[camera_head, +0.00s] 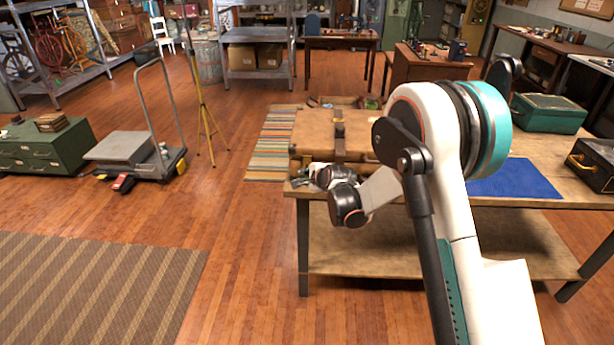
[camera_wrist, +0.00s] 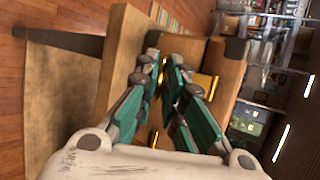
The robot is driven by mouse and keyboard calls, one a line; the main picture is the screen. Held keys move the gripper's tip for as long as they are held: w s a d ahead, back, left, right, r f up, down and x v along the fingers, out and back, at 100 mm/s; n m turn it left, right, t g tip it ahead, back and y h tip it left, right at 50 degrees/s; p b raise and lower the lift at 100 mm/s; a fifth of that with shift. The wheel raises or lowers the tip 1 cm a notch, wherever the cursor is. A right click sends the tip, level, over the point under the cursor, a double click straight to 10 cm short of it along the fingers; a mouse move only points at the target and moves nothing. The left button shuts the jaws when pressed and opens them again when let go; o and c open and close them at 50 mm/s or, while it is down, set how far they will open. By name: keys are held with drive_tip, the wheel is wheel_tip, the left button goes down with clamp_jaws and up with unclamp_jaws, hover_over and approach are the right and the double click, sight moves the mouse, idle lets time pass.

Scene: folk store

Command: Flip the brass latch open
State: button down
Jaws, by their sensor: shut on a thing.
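A tan case (camera_head: 313,132) with a dark strap (camera_head: 340,143) lies closed near the left end of the workbench. In the wrist view the case front (camera_wrist: 187,45) is close ahead and turned sideways. My gripper (camera_wrist: 164,68) is at this front face, its teal fingers nearly together on a small brass latch (camera_wrist: 163,62). The fingertips hide much of the latch, and I cannot tell its exact angle. More brass (camera_wrist: 209,86) shows beside the right finger. In the head view my gripper (camera_head: 318,175) is at the case's front, partly hidden by my wrist.
The wooden workbench (camera_head: 300,190) has a blue mat (camera_head: 515,180), a green box (camera_head: 549,113) and a dark case (camera_head: 592,165) to the right. A tray of small items stands behind the tan case. Open floor lies to the left, with a trolley (camera_head: 130,150) beyond.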

sight(308, 157)
drive_tip(key=shift+r+m+g+p, duration=0.45)
drive_tip(key=shift+r+g+p, duration=0.85)
drive_tip(key=shift+g, duration=0.65)
drive_tip(key=shift+r+m+g+p, duration=0.4)
drive_tip(key=shift+r+g+p, duration=0.85)
drive_tip(key=shift+g, duration=0.75)
drive_tip(key=shift+r+m+g+p, duration=0.45)
drive_tip(key=shift+r+g+p, duration=0.85)
drive_tip(key=shift+g, duration=0.65)
drive_tip(key=shift+f, duration=0.1)
drive_tip(key=c, duration=2)
unclamp_jaws()
drive_tip(key=shift+w, duration=0.1)
drive_tip(key=v, duration=1.2)
